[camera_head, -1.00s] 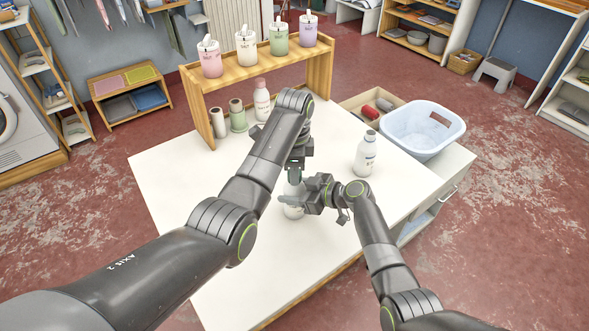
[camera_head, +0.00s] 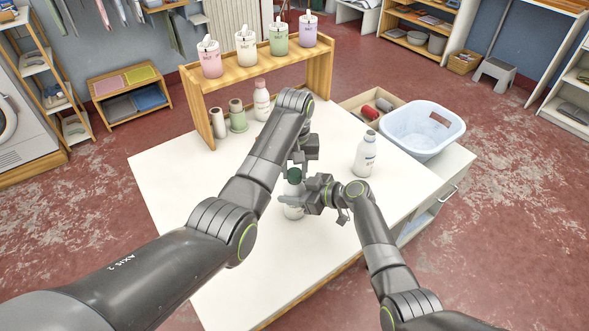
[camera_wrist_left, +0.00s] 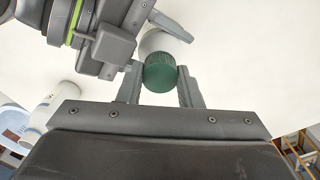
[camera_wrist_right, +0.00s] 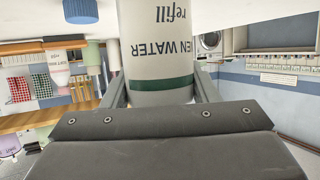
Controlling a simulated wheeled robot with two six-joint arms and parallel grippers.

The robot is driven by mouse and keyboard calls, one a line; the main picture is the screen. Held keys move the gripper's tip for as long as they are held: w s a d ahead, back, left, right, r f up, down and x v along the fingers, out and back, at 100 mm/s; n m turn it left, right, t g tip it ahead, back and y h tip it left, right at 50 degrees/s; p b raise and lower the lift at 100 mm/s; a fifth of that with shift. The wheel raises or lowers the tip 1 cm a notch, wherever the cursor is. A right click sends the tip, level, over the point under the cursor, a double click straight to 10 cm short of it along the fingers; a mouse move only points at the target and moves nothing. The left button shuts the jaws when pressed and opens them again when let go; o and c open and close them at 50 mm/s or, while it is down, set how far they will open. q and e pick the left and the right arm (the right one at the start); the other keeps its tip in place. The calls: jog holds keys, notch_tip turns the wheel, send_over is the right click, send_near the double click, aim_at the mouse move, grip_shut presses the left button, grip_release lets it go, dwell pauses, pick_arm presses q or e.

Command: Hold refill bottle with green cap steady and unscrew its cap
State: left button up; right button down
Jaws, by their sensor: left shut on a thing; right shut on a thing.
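The white refill bottle (camera_head: 292,208) with the green cap (camera_head: 294,175) stands on the white table. My right gripper (camera_head: 312,195) is shut around its body from the right. The bottle's printed label and green band (camera_wrist_right: 160,86) show between the fingers in the right wrist view. My left gripper (camera_wrist_left: 159,76) is shut on the green cap (camera_wrist_left: 159,77), one finger on each side. The bottle's white body (camera_wrist_left: 163,43) shows behind the cap in the left wrist view. I cannot tell whether the cap is loose from the neck.
A pale blue basket (camera_head: 424,128) is at right. The table's front is clear.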

pick_arm(q)
jog(key=n, duration=0.4)
jog(key=shift+n, duration=0.4)
jog(key=n, duration=1)
jog(key=shift+r+n, duration=0.1)
jog(key=shift+n, duration=0.2)
jog(key=n, duration=0.5)
jog(key=shift+r, duration=0.15)
jog(key=shift+r, duration=0.95)
